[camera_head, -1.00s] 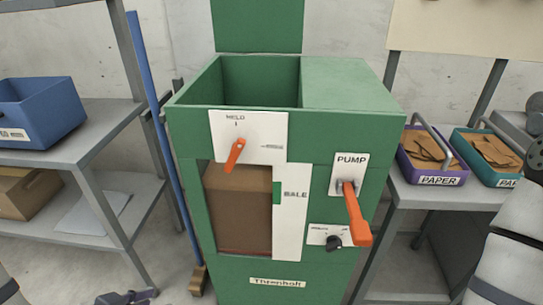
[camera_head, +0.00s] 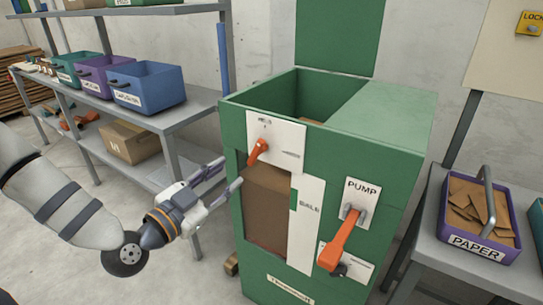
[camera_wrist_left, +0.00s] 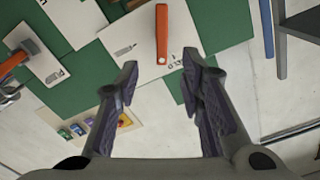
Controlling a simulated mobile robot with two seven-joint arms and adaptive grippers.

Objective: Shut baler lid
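The green baler (camera_head: 265,290) stands in the middle of the head view. Its lid (camera_head: 335,38) is raised upright at the back, so the top compartment is open. An orange lever (camera_head: 257,150) sits on the white front plate; the plate's lettering is hard to read. My left gripper (camera_head: 231,173) is open and empty beside the baler's front left edge, below and left of that lever. In the left wrist view, the open fingers (camera_wrist_left: 160,64) point toward the plate, with the orange lever (camera_wrist_left: 162,35) beyond the gap between them. My right gripper is not in view.
An orange pump handle (camera_head: 338,242) sticks out from the baler's front right. A shelf (camera_head: 190,103) with several bins stands at the left. A purple PAPER bin (camera_head: 490,245) stands on a grey table at the right. Floor is clear before the left shelf.

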